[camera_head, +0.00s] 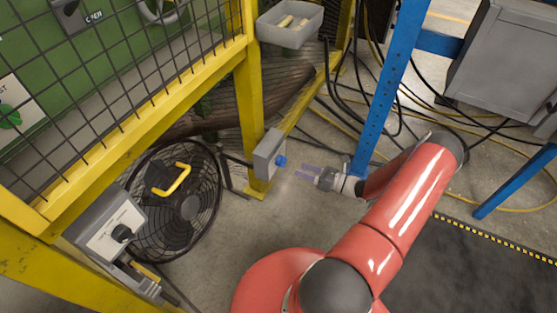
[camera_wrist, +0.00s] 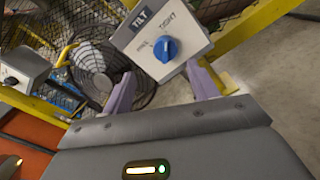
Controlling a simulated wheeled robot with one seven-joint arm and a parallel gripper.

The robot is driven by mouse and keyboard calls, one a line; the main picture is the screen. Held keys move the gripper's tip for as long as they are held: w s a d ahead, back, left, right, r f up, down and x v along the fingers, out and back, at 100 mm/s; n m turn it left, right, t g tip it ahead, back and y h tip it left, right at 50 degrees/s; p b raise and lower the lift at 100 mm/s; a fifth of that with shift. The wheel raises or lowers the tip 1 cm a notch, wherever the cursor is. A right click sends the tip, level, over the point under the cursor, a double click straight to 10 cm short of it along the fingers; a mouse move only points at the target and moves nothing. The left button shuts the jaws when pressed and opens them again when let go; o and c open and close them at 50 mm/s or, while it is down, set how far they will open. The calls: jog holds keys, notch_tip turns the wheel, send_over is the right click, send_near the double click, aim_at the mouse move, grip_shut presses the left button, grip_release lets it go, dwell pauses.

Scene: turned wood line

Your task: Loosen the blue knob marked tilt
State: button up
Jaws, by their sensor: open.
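The blue knob (camera_wrist: 165,48) sits on the face of a light grey box (camera_wrist: 135,40) labelled TILT, with the word TIGHT beside the knob in the wrist view. In the head view the blue knob (camera_head: 281,161) sticks out from the right side of the grey box (camera_head: 265,152) on the yellow post. My gripper (camera_head: 299,171) is just right of the knob, pointing at it, with a small gap. In the wrist view my gripper's purple fingers (camera_wrist: 162,82) are apart, one to each lower side of the box face, with nothing between them.
A black fan (camera_head: 190,207) stands left of the post. A second box with a dark knob (camera_head: 122,233) is at lower left. Yellow frame posts (camera_head: 248,110) and a blue upright (camera_head: 387,90) flank the area. Black cables (camera_head: 370,100) hang behind my arm.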

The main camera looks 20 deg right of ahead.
aim_at(281, 161)
jog(key=x, duration=0.7)
jog(key=shift+w+f+m+t, duration=0.3)
jog(key=shift+w+m, duration=0.1)
jog(key=shift+w, duration=0.05)
jog(key=c, duration=1)
